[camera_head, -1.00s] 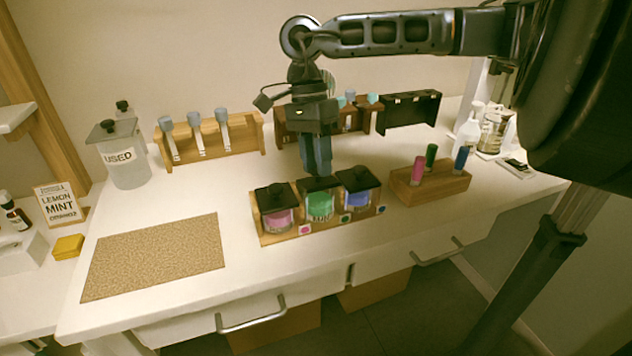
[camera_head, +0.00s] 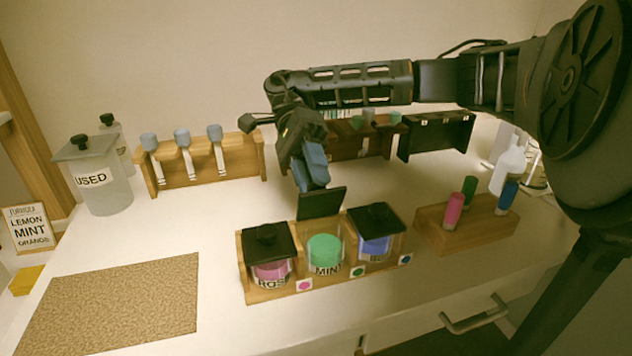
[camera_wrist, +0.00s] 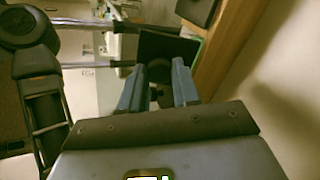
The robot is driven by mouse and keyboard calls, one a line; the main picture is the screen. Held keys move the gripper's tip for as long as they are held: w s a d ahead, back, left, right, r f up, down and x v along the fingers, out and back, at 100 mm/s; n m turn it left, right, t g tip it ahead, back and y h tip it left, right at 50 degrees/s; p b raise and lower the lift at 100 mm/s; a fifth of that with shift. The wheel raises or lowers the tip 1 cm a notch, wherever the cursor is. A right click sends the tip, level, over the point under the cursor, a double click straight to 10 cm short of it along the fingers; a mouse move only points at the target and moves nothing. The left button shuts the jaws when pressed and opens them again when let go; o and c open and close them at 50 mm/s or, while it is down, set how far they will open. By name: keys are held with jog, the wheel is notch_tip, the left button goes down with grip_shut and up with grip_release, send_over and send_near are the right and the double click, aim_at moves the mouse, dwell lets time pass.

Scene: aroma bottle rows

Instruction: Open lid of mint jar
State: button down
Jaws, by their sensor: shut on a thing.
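The mint jar (camera_head: 325,256) stands in the middle slot of a wooden holder (camera_head: 277,294), with green content and a "MINT" label. Its top is uncovered. Its square black lid (camera_head: 321,203) is tilted steeply up behind the jar's rear edge; I cannot tell whether they touch. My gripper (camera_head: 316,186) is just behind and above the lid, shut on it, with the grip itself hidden. In the wrist view, the blue fingers of my gripper (camera_wrist: 157,88) hold a dark knob in front of the dark lid (camera_wrist: 168,50).
A rose jar (camera_head: 270,271) on the left and a blue-filled jar (camera_head: 376,247) on the right flank the mint jar, both lidded. A wooden block with coloured vials (camera_head: 467,228) stands right. A cork mat (camera_head: 115,305) lies left. Racks (camera_head: 215,170) and a "USED" jar (camera_head: 95,180) stand behind.

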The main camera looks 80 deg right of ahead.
jog(key=shift+w+d+f+g+y+b, duration=0.1)
jog(key=shift+d+f+g+y+b, duration=0.1)
jog(key=shift+f+g+y+b, duration=0.15)
jog(key=shift+r, duration=0.1)
dwell(0.3)
jog(key=c, duration=0.8)
grip_release()
jog(key=v, duration=0.8)
jog(key=shift+b, duration=0.3)
